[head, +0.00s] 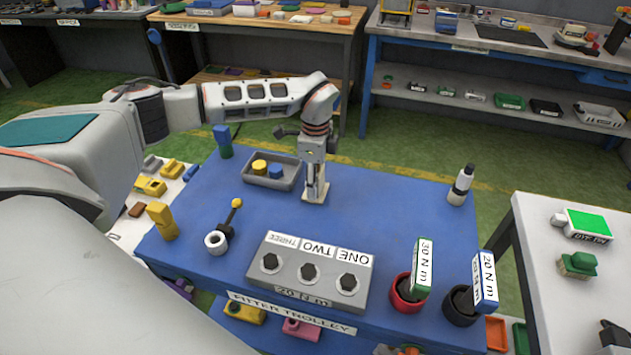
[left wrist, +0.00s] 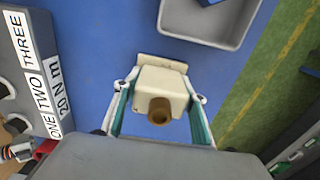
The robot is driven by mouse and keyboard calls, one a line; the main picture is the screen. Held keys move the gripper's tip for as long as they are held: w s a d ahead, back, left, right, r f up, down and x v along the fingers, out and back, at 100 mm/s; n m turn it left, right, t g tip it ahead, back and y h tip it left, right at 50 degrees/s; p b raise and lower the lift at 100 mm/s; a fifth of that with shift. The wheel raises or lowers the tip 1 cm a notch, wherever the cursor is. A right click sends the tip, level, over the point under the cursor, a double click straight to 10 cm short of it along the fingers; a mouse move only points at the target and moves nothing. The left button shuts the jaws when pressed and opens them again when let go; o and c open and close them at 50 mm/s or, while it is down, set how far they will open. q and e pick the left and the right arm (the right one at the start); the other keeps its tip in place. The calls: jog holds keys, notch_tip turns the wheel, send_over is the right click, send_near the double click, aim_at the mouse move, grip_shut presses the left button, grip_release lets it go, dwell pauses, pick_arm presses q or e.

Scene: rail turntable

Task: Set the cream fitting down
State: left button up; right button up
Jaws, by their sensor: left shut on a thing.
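The cream fitting (left wrist: 172,80) is a blocky piece with a flat plate at one end and a brown round stub facing the left wrist camera. My left gripper (head: 316,186) is shut on it, with one finger on each side in the left wrist view. In the head view the cream fitting (head: 313,195) shows low between the fingers, over the blue trolley top (head: 385,215), right of the grey tray. I cannot tell whether it touches the top. My right gripper is not in view.
The grey tray (head: 286,183) holds a yellow and a blue piece. A grey block with three dark knobs (head: 364,276) stands in front. Red (head: 405,305) and dark (head: 459,318) cups stand front right, and a white-and-black bottle (head: 461,185) at right. The right middle of the top is clear.

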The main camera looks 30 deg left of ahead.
pick_arm(q)
jog(key=shift+f, duration=0.15)
jog(key=o, duration=1.3)
jog(key=shift+o, duration=0.2)
